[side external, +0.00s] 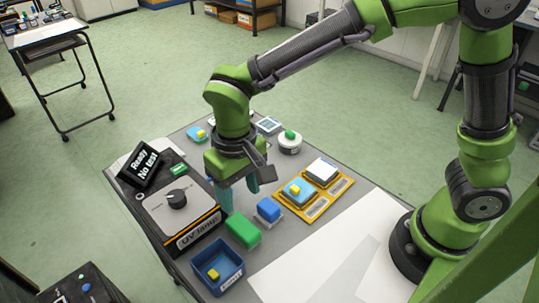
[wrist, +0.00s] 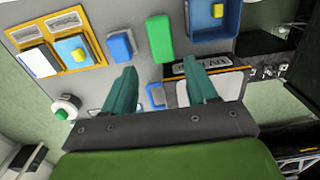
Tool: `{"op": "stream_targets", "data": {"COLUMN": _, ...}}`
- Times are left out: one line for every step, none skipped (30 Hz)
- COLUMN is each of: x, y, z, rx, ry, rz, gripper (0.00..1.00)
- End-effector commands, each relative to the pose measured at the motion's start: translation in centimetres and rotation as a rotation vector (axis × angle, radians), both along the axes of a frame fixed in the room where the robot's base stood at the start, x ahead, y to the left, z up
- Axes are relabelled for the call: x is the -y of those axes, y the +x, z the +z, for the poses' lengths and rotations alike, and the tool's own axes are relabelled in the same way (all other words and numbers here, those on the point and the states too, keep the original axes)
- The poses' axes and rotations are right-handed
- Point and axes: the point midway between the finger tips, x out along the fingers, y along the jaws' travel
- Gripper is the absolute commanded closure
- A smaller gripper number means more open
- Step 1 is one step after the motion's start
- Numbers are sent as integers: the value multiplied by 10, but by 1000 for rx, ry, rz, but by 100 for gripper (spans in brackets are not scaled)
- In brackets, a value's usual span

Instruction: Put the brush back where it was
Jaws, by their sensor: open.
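I cannot pick out a brush in either view. My gripper (side external: 240,193) points down over the grey table, beside the UV lamp box (side external: 182,215). Its two teal fingers are apart, and they also show in the wrist view (wrist: 159,67) with nothing clasped between them. A small blue-edged piece (wrist: 155,96) shows on the table between the fingers in the wrist view; I cannot tell what it is. A green block (side external: 243,231) and a blue block (side external: 268,210) stand just in front of the gripper; the wrist view shows the green block (wrist: 160,38) and blue block (wrist: 121,46).
A yellow tray (side external: 336,191) holds two pads, one blue with a yellow piece. A blue bin (side external: 232,283) holds a yellow piece. A white round item with a green knob (side external: 290,144) stands behind. A sign (side external: 142,165) tops the lamp box. White sheets (side external: 315,260) cover the front.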

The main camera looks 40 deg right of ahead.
Motion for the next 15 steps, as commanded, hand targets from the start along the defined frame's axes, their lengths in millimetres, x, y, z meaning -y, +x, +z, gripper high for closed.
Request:
{"op": "stream_targets", "data": {"x": 7, "y": 1, "z": 8, "rx": 12, "ry": 10, "rz": -12, "gripper": 43}}
{"op": "stream_targets", "data": {"x": 12, "y": 2, "z": 13, "rx": 22, "ry": 18, "rz": -21, "gripper": 43}}
{"op": "stream_targets", "data": {"x": 21, "y": 2, "z": 21, "rx": 39, "ry": 33, "rz": -33, "gripper": 43}}
{"op": "stream_targets", "data": {"x": 30, "y": 3, "z": 29, "rx": 56, "ry": 45, "rz": -45, "gripper": 43}}
{"op": "stream_targets", "data": {"x": 41, "y": 3, "z": 37, "rx": 74, "ry": 59, "rz": -61, "gripper": 43}}
{"op": "stream_targets", "data": {"x": 56, "y": 2, "z": 48, "rx": 106, "ry": 81, "rz": -81, "gripper": 43}}
{"op": "stream_targets", "data": {"x": 68, "y": 0, "z": 57, "rx": 131, "ry": 98, "rz": -99, "gripper": 43}}
{"op": "stream_targets", "data": {"x": 80, "y": -3, "z": 65, "rx": 157, "ry": 115, "rz": -116, "gripper": 43}}
{"op": "stream_targets", "data": {"x": 96, "y": -7, "z": 75, "rx": 194, "ry": 137, "rz": -140, "gripper": 43}}
{"op": "stream_targets", "data": {"x": 108, "y": -11, "z": 82, "rx": 222, "ry": 151, "rz": -159, "gripper": 43}}
{"op": "stream_targets", "data": {"x": 120, "y": -15, "z": 88, "rx": 250, "ry": 166, "rz": -176, "gripper": 43}}
{"op": "stream_targets", "data": {"x": 134, "y": -22, "z": 95, "rx": 290, "ry": 184, "rz": -199, "gripper": 43}}
{"op": "stream_targets", "data": {"x": 144, "y": -27, "z": 100, "rx": 321, "ry": 196, "rz": -217, "gripper": 43}}
{"op": "stream_targets", "data": {"x": 154, "y": -32, "z": 104, "rx": 351, "ry": 208, "rz": -232, "gripper": 43}}
{"op": "stream_targets", "data": {"x": 166, "y": -39, "z": 108, "rx": 390, "ry": 221, "rz": -254, "gripper": 43}}
